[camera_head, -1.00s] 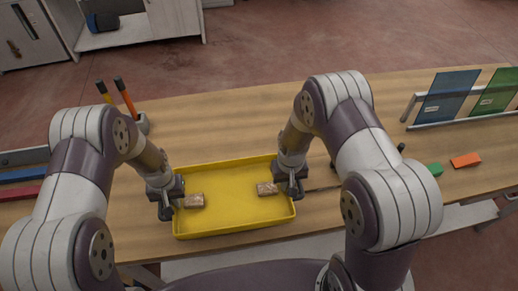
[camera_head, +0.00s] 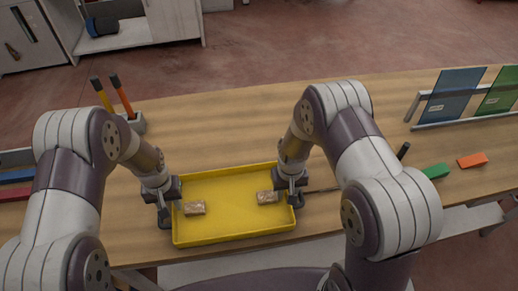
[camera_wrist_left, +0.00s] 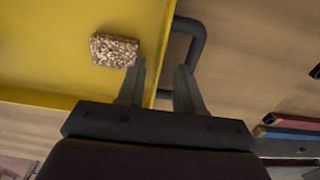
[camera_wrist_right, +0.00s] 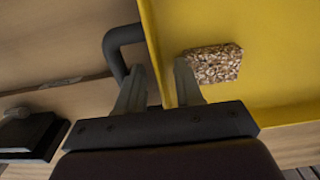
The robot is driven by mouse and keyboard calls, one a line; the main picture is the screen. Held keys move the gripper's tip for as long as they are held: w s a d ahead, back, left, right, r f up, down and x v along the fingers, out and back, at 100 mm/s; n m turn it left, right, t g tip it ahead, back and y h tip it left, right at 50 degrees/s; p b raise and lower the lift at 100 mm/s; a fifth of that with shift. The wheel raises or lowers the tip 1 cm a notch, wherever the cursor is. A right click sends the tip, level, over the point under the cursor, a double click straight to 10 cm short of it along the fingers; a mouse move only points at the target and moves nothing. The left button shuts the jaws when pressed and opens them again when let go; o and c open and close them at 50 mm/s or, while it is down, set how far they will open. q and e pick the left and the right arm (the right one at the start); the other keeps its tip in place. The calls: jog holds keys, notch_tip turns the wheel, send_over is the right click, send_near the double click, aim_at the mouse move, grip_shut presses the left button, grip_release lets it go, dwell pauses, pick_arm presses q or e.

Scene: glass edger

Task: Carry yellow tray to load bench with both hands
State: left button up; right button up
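The yellow tray (camera_head: 236,190) is on the wooden bench near its front edge, with a small speckled brown block (camera_head: 194,208) in its left part and another (camera_head: 267,197) in its right part. My left gripper (camera_head: 165,214) is at the tray's left end. In the left wrist view its fingers (camera_wrist_left: 160,75) are parted on either side of the tray wall, by a dark handle (camera_wrist_left: 197,40). My right gripper (camera_head: 295,197) is at the right end. In the right wrist view its fingers (camera_wrist_right: 160,75) are likewise parted around the wall, by a dark handle (camera_wrist_right: 112,48). Exact finger contact is unclear.
A pen holder (camera_head: 136,123) stands at the bench's left. Red and blue bars (camera_head: 16,177) lie farther left. A green block (camera_head: 436,171), an orange block (camera_head: 472,160) and a rack with glass panes (camera_head: 455,95) are on the right. The bench behind the tray is clear.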

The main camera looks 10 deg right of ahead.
jog(key=shift+s, duration=0.1)
jog(key=shift+r, duration=0.15)
pick_arm(q)
notch_tip(320, 180, up, 8)
jog(key=shift+r, duration=0.25)
pick_arm(e)
notch_tip(320, 180, up, 12)
